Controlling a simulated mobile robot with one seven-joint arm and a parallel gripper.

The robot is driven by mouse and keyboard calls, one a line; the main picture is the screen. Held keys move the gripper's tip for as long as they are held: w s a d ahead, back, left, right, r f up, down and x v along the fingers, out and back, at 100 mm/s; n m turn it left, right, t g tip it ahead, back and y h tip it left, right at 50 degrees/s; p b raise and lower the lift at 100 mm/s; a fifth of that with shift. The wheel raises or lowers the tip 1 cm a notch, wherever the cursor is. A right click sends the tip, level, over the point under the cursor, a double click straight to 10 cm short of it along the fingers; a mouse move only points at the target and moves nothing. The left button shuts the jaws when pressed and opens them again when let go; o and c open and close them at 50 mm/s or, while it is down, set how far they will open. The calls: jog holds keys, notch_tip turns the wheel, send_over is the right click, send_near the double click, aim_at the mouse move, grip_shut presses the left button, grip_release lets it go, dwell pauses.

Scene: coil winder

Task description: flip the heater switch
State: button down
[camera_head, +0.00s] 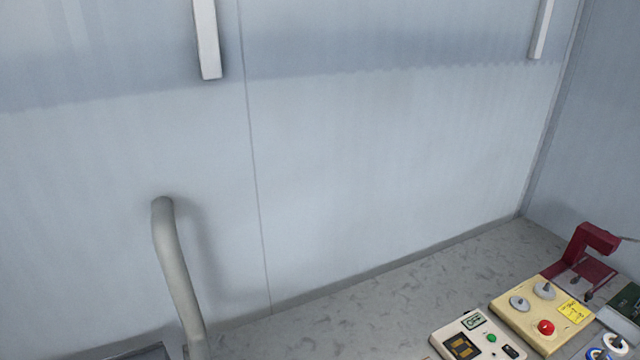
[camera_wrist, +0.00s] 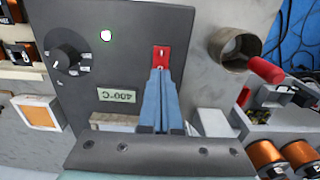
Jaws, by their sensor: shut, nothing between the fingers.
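In the wrist view, the heater switch (camera_wrist: 162,54) is a small red rocker-like part on a dark grey panel (camera_wrist: 120,28). My gripper (camera_wrist: 161,73) has its blue fingers shut and empty. The fingertips are right at the lower edge of the red switch in the picture and overlap its bottom part; I cannot tell whether they touch it. The panel also carries a black knob (camera_wrist: 70,52), a small white lamp (camera_wrist: 106,36) with a green edge, and a green label (camera_wrist: 117,95) that reads 400°C upside down. The head view shows neither my gripper nor the switch.
A metal pipe end (camera_wrist: 236,48) and a red handle (camera_wrist: 266,70) stand right of the panel. Copper coils (camera_wrist: 265,155) lie at lower right. The head view shows a grey pipe (camera_head: 175,270), a cream control box (camera_head: 530,318) and a dark red bracket (camera_head: 590,240).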

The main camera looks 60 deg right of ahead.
jog(key=shift+f+b, duration=0.55)
jog(key=shift+f, duration=0.3)
dwell(0.3)
notch_tip(320, 180, up, 7)
jog(key=p, duration=0.7)
jog(key=shift+p, duration=0.3)
jog(key=shift+w, duration=0.1)
dwell(0.3)
